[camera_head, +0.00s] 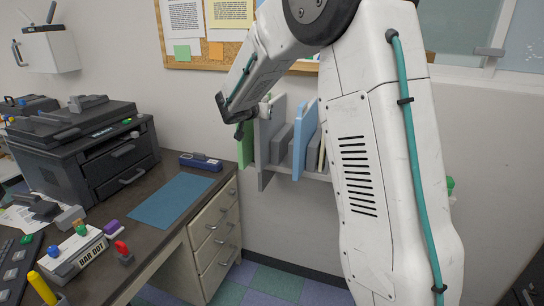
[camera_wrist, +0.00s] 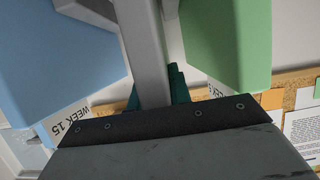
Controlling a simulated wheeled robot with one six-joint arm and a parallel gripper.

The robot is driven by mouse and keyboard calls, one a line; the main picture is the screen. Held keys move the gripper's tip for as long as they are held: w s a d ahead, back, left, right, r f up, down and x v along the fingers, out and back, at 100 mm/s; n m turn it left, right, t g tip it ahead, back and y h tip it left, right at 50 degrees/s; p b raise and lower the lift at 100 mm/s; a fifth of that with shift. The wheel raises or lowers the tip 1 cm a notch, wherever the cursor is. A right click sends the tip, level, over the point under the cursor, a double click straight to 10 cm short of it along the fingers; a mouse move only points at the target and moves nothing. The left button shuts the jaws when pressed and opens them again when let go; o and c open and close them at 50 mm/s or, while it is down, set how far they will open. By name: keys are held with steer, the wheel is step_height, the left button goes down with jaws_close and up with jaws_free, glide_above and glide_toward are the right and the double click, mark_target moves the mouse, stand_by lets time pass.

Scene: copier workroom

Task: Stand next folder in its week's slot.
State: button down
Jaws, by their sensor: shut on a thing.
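My gripper (camera_wrist: 157,95) is shut on a grey upright panel (camera_wrist: 138,40), apparently a grey folder seen edge-on between the teal fingertips. In the wrist view a blue folder (camera_wrist: 60,60) with a WEEK 15 label lies to its left, and a green folder (camera_wrist: 228,45) with a partly hidden WEEK label to its right. In the head view the green folder (camera_head: 246,148), grey panel (camera_head: 266,150) and blue folder (camera_head: 304,140) stand at the wall rack (camera_head: 318,176). My arm hides part of the rack. Whether the grey panel is seated in a slot cannot be told.
A dark desk (camera_head: 150,240) at left carries a black copier (camera_head: 85,150), a blue mat (camera_head: 172,200), a blue stapler-like tool (camera_head: 200,162) and a stamp box (camera_head: 75,258). Drawers (camera_head: 215,232) stand below. A corkboard (camera_head: 190,50) hangs behind my arm.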

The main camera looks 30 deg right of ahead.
steer(key=shift+f, duration=0.2)
steer(key=c, duration=0.9)
jaws_free()
steer(key=v, duration=0.7)
steer(key=shift+s+a+r, duration=0.1)
steer(key=shift+s+a, duration=0.15)
steer(key=shift+a, duration=0.05)
